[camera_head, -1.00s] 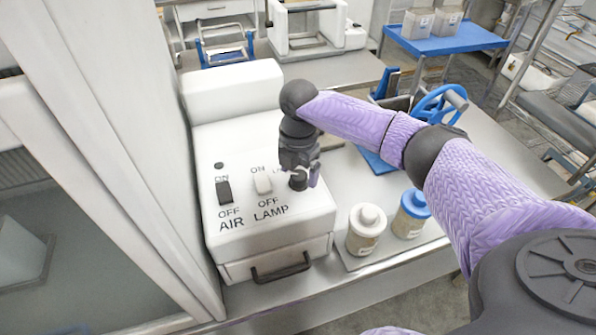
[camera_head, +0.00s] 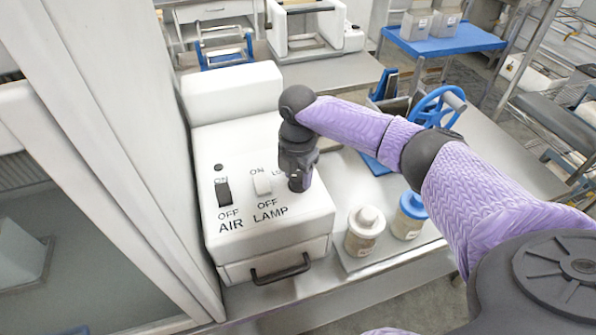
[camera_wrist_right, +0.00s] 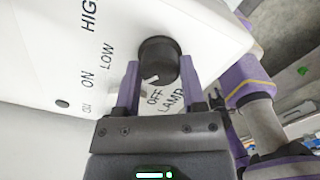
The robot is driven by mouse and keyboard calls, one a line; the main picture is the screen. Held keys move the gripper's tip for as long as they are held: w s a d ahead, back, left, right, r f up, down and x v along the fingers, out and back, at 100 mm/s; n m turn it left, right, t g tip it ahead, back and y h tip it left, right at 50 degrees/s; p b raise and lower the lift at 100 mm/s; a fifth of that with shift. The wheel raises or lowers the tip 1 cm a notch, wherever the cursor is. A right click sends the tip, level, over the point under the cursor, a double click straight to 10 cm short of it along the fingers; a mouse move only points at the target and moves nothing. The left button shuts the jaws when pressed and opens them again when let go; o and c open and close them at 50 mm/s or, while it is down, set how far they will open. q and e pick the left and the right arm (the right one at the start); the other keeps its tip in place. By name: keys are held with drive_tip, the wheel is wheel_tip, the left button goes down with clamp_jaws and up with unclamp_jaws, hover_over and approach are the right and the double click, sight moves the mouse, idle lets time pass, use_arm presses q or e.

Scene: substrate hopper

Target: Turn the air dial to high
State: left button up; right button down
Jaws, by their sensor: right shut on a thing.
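The dial, a round black knob (camera_wrist_right: 158,52) with a white mark on its lower side, is on the sloped top of a white control box (camera_head: 240,245). The words LOW and HIGH are printed beside it in the right wrist view. My right gripper (camera_wrist_right: 160,66) has one purple finger on each side of the knob and is shut on it. In the head view my right gripper (camera_head: 299,178) comes down over the knob (camera_head: 296,186) and partly hides it and its labels. My left gripper is not in view.
A black AIR switch (camera_head: 223,193) and a white LAMP switch (camera_head: 263,184) are left of the dial. Two jars, one white-lidded (camera_head: 365,230) and one blue-lidded (camera_head: 409,215), stand close to the box's right. A blue handwheel (camera_head: 436,105) is behind my right arm.

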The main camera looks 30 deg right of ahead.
drive_tip(key=shift+r+m+p, duration=0.15)
drive_tip(key=shift+m+p, duration=0.35)
drive_tip(key=shift+p, duration=0.1)
drive_tip(key=m+p, duration=0.6)
drive_tip(key=m, duration=0.3)
drive_tip(key=shift+p, duration=0.4)
drive_tip(key=m+p, duration=0.1)
drive_tip(key=m, duration=0.2)
drive_tip(key=m+p, duration=0.1)
drive_tip(key=m, duration=0.3)
drive_tip(key=shift+p, duration=0.35)
drive_tip(key=m, duration=0.3)
drive_tip(key=shift+m+p, duration=0.3)
drive_tip(key=shift+p, duration=0.1)
drive_tip(key=shift+m, duration=1.5)
